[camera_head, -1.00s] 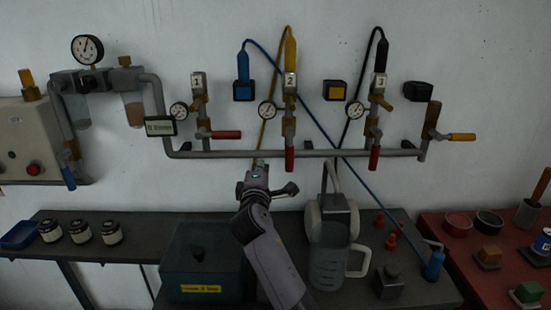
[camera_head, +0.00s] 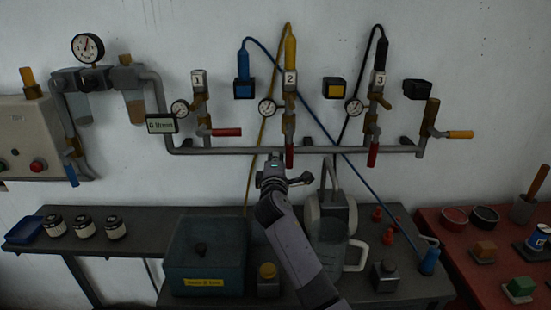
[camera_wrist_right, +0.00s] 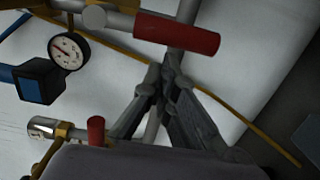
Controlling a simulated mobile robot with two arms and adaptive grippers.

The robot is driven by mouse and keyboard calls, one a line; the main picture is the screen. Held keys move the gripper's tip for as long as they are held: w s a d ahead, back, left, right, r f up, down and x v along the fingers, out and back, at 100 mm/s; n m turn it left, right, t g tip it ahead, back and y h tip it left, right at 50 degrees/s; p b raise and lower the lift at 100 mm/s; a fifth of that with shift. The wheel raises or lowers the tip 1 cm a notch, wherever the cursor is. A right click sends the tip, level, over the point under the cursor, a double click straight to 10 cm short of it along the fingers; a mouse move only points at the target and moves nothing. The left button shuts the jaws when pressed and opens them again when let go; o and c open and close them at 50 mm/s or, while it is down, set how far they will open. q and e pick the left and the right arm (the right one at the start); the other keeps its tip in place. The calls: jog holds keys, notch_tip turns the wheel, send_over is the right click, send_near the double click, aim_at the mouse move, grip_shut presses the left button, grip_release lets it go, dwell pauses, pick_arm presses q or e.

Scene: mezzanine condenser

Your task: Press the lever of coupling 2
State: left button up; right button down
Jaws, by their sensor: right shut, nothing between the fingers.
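Coupling 2 carries a white plate marked 2 (camera_head: 290,79), with a yellow plug (camera_head: 290,48) in its top. A red handle (camera_head: 289,156) hangs straight down below it. In the right wrist view, which is turned sideways, this red handle (camera_wrist_right: 178,34) lies across the top. I cannot make out a separate lever on the coupling. My right gripper (camera_head: 275,160) is shut and empty, just below the pipe and slightly left of the red handle. In the wrist view its fingertips (camera_wrist_right: 170,75) are apart from the handle. My left gripper is not in view.
A gauge (camera_head: 267,107) and a blue-faced block (camera_head: 244,89) sit left of coupling 2. Coupling 1's red handle (camera_head: 227,132) points right. A yellow hose (camera_wrist_right: 250,125) runs behind my fingers. A clear jug (camera_head: 328,250) and a teal box (camera_head: 205,258) stand on the bench below.

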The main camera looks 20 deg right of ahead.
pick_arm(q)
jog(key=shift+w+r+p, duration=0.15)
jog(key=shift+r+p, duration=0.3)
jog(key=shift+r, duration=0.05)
pick_arm(e)
jog(key=shift+s+d+f+n, duration=0.1)
jog(key=shift+d+f+n, duration=0.1)
jog(key=shift+d+n, duration=0.3)
